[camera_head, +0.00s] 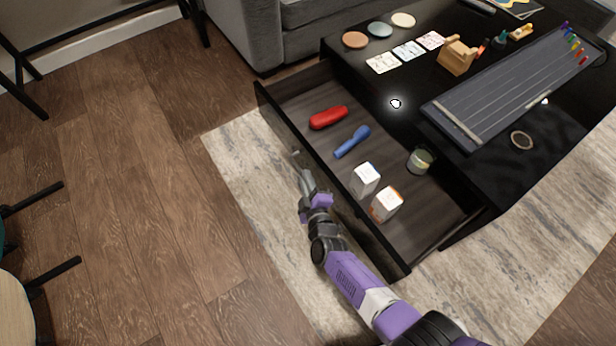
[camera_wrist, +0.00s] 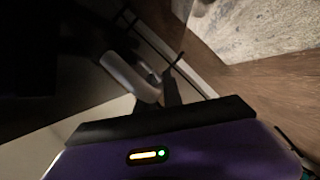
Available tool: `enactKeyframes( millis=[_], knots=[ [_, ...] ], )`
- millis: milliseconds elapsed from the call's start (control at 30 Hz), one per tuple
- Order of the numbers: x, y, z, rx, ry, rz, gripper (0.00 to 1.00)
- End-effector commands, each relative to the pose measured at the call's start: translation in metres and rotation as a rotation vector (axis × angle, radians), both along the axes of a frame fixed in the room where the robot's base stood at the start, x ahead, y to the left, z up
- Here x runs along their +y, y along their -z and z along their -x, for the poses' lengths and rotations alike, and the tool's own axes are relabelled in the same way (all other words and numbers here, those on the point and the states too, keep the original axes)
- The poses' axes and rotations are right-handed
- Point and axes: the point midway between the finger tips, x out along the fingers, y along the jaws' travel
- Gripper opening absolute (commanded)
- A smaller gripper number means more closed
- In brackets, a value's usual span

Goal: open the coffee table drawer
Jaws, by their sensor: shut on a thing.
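The black coffee table (camera_head: 395,85) stands at the upper right in the head view. Its drawer (camera_head: 285,128) is pulled well out toward the lower left, and its inside shows. My gripper (camera_head: 298,160) is at the outer face of the drawer front, near its middle. It is shut on the drawer handle, which is mostly hidden by the fingers in the head view. In the dark wrist view a grey, rounded finger-like part (camera_wrist: 130,78) shows close to the camera; the handle is hard to make out there.
The drawer holds a red object (camera_head: 328,117), a blue tool (camera_head: 352,142), two white boxes (camera_head: 365,180) and a glass jar (camera_head: 420,160). A stringed instrument (camera_head: 515,85), cards and coasters lie on the tabletop. A grey sofa (camera_head: 290,35) stands behind.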

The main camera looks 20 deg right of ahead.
Motion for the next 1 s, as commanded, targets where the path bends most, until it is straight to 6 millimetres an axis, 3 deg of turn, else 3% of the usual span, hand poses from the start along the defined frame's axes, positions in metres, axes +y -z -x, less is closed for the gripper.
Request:
enactKeyframes(
  millis=[367,400,500,833,1000],
  knots=[
    [0.0,0.0,0.0,0.001,0.001,-0.001,0.0],
    [0.0,0.0,0.0,0.001,0.001,-0.001,0.19],
    [0.0,0.0,0.0,0.001,0.001,0.0,0.32],
    [0.0,-0.001,0.003,0.001,0.0,0.0,0.32],
    [0.001,-0.008,0.023,0.003,0.001,0.0,0.32]
  ],
)
